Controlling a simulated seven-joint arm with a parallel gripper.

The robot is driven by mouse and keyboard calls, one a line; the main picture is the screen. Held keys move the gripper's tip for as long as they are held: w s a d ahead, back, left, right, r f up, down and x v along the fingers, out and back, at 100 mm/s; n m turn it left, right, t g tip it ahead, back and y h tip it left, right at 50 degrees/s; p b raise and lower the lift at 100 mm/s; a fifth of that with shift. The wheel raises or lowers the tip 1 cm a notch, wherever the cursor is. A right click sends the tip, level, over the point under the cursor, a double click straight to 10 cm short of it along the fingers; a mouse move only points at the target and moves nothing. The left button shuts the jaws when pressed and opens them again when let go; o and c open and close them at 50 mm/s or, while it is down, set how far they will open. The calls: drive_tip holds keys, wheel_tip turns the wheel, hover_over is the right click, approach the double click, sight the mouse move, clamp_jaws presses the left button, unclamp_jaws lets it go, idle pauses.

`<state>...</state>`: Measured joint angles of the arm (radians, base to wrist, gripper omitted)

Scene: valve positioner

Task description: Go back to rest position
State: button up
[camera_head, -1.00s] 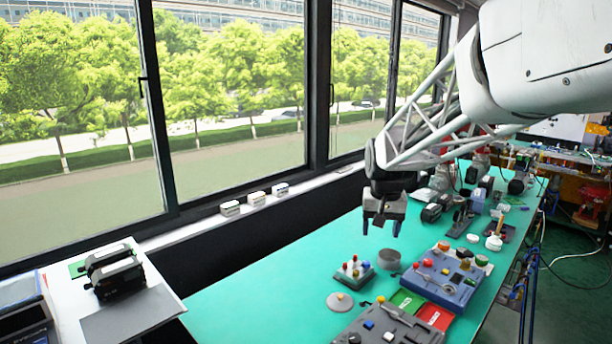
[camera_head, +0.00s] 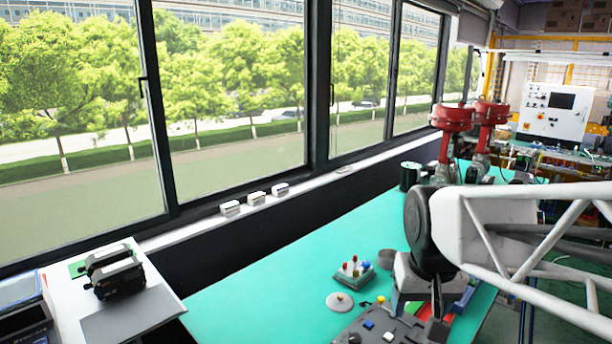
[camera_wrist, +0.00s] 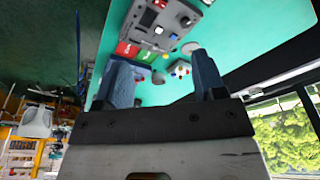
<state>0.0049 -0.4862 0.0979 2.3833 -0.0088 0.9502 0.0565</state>
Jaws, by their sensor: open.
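My gripper (camera_head: 436,304) is open in the head view, low on the right side, over the near right part of the green table (camera_head: 280,285). Its fingers point down and look empty. In the wrist view my gripper (camera_wrist: 163,62) has two blue-grey fingers apart, with nothing held between them. Beyond the fingers in that view lie a grey panel (camera_wrist: 150,20) with knobs, red and green cards (camera_wrist: 129,50) and a small board (camera_wrist: 180,70) with coloured knobs. My arm hides much of the table's right side in the head view.
In the head view, a small knob board (camera_head: 354,274), a round disc (camera_head: 339,302) and a grey panel (camera_head: 372,330) lie left of my gripper. Red-topped valves (camera_head: 452,118) stand at the back. A side table (camera_head: 150,305) with a black device is at left. The table's middle is bare.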

drive_tip(key=s+f, duration=0.3)
drive_tip(key=s, duration=0.5)
drive_tip(key=shift+s, duration=0.4)
drive_tip(key=shift+w+r, duration=0.1)
drive_tip(key=w+r+m, duration=0.1)
drive_tip(key=w+r, duration=0.2)
drive_tip(key=w, duration=1.3)
drive_tip(key=w+r, duration=0.4)
drive_tip(key=w, duration=1.2)
drive_tip(key=w+f, duration=0.4)
drive_tip(key=w, duration=0.7)
drive_tip(key=w+a+f+m+g, duration=0.1)
drive_tip(key=w+f, duration=0.3)
drive_tip(key=w, duration=0.6)
drive_tip(key=w+f+g, duration=0.1)
drive_tip(key=w+f, duration=0.3)
drive_tip(key=w, duration=0.7)
drive_tip(key=shift+w+a+f, duration=0.25)
drive_tip(key=shift+w+f, duration=0.05)
drive_tip(key=shift+f, duration=0.1)
drive_tip(key=shift+f, duration=0.15)
drive_tip(key=shift+f, duration=2.85)
